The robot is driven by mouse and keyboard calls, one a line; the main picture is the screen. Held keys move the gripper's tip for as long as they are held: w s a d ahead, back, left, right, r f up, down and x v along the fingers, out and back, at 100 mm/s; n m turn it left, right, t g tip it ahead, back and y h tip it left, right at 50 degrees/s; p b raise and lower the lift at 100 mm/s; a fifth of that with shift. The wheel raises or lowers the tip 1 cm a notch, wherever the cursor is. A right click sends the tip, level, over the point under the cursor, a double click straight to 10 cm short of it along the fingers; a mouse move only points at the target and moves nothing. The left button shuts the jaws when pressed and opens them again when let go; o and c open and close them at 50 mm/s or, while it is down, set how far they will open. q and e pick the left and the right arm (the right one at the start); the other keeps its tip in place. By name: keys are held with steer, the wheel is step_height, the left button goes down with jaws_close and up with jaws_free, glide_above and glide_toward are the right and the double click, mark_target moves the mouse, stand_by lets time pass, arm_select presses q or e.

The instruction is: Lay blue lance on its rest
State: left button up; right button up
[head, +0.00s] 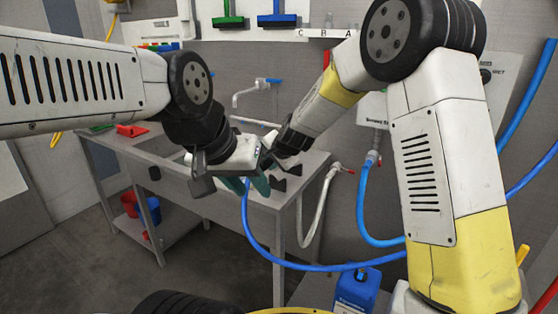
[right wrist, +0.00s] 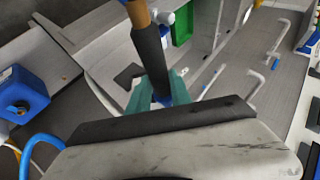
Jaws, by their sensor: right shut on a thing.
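The blue lance (right wrist: 150,58) shows in the right wrist view as a rod with a dark sleeve, an orange-brown upper part and a blue lower end. My right gripper (right wrist: 158,92) is shut on it with teal fingers. In the head view my right gripper (head: 250,184) is over the near side of the sink bench, partly covered, and the lance is mostly hidden. My left gripper (head: 203,182) is just left of it in the picture; its jaw opening is unclear.
The grey sink bench (head: 166,181) stands along the wall. A blue hose (head: 252,228) hangs in front of it. Taps (head: 248,88) are on the wall. A blue jug (head: 357,291) is at lower right. Red and blue buckets (head: 142,205) are below the bench.

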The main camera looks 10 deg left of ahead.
steer(key=shift+f, duration=4.25)
steer(key=o, duration=0.9)
steer(key=shift+v, duration=3.9)
